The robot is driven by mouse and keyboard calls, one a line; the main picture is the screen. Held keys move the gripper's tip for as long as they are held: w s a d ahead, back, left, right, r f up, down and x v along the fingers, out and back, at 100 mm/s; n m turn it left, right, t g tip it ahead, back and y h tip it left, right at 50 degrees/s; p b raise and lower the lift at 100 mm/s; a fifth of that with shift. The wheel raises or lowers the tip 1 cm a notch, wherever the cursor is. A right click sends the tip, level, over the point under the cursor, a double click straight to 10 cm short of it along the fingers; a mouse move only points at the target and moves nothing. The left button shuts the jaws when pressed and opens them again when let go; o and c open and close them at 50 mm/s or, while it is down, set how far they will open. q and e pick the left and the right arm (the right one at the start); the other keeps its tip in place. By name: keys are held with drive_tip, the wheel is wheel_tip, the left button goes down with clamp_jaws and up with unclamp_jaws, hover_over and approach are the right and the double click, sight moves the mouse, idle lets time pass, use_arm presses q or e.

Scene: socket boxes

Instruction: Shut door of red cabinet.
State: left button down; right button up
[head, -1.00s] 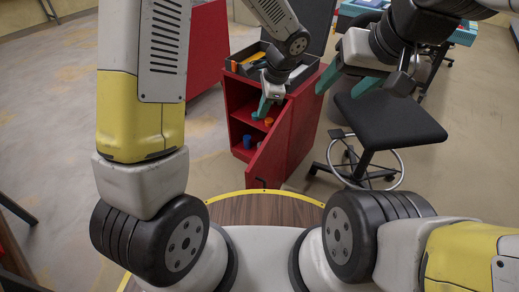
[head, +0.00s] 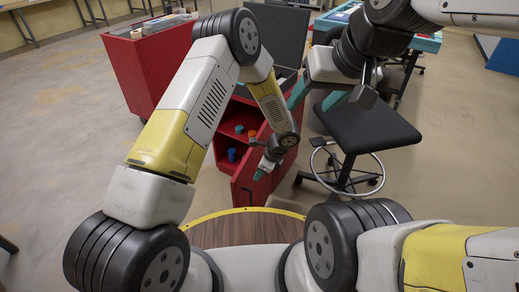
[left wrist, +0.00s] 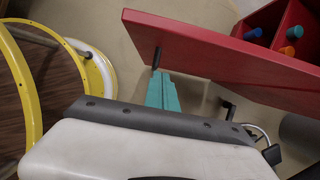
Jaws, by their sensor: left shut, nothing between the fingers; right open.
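The red cabinet (head: 222,118) stands ahead of me in the head view, with its front open and small coloured pieces inside. Its red door (head: 246,186) is swung out towards me. My left gripper (head: 262,171) is shut and empty at the door's free end. In the left wrist view, the teal fingers (left wrist: 163,93) are beside the door's outer face (left wrist: 215,55), close to the dark handle (left wrist: 156,58). I cannot tell whether they touch it. My right gripper (head: 316,96) is open and empty, above and right of the cabinet, partly hidden by its own arm.
A black stool (head: 365,128) stands just right of the cabinet, under my right gripper. A blue cylinder (head: 231,155) and an orange piece (head: 251,134) are inside the open cabinet. The floor at left is clear.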

use_arm(q)
drive_tip(key=shift+w+a+f, duration=0.3)
drive_tip(key=shift+w+a, duration=0.05)
drive_tip(key=shift+a, duration=0.4)
drive_tip(key=shift+w+a+f, duration=0.3)
drive_tip(key=shift+w+a, duration=0.05)
drive_tip(key=shift+a, duration=0.35)
drive_tip(key=shift+w+a+f, duration=0.3)
drive_tip(key=shift+w+a, duration=0.05)
drive_tip(key=shift+a, duration=0.4)
